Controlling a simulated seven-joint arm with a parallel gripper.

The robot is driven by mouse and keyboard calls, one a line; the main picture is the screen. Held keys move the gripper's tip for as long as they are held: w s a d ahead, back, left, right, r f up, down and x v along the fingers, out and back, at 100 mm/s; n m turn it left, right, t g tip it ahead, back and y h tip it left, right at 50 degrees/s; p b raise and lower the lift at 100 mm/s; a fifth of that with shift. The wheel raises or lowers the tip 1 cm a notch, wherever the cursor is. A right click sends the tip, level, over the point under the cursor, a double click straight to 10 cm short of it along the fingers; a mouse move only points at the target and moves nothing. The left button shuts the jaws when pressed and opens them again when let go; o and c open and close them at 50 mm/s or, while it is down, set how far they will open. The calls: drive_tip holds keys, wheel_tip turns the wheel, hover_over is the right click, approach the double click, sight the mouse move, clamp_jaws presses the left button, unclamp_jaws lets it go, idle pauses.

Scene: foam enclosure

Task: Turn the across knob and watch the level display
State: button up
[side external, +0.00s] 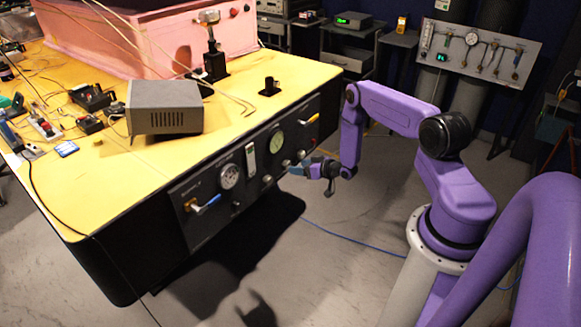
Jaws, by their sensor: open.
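The black control panel (236,196) is set in the front side of the yellow-topped bench. It carries a round white gauge (229,176), a narrow upright white display (251,152) and a round greenish gauge (277,142). Small knobs sit low on the panel, one of them a pale knob (267,180) below the greenish gauge. The labels are too small to tell which knob is the across knob or which display shows level. My gripper (297,169) is open at the panel's right part, close to the lower knobs. Whether it touches a knob cannot be told.
A blue-handled valve (207,205) is at the panel's left end and a yellow-orange handle (313,119) at its right end. A grey box (165,107) and a pink foam enclosure (150,38) stand on the bench. A blue cable (350,239) crosses the open floor.

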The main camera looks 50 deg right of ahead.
sight(286, 165)
drive_tip(key=shift+x, duration=2.85)
drive_tip(key=shift+c, duration=0.4)
drive_tip(key=c, duration=1)
